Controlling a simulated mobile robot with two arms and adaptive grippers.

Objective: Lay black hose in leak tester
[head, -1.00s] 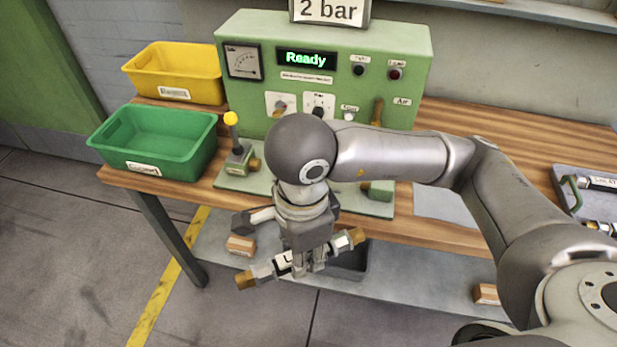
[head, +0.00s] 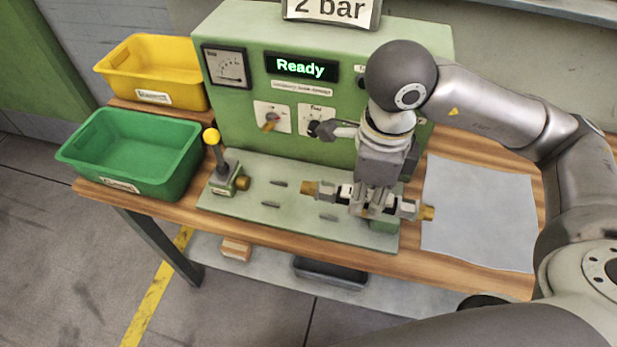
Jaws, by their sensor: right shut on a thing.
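My right gripper (head: 362,208) is shut on a hose with silver ferrules, brass ends and a white label (head: 344,192). It holds the hose crosswise over the right part of the leak tester's green base plate (head: 290,215). The hose's middle is mostly hidden by the fingers, and I cannot tell whether it touches the plate. The tester's green cabinet (head: 230,105) stands behind, its display reading "Ready". A clamp with a yellow-knobbed lever (head: 212,150) and brass fitting stands at the plate's left end. A green block (head: 385,226) at the right end is partly hidden under the hose. My left gripper is not in view.
A green bin (head: 130,155) and a yellow bin (head: 150,75) stand left of the tester. A grey sheet (head: 480,215) lies on the wooden table to the right. A dark tray (head: 330,270) sits on the shelf below.

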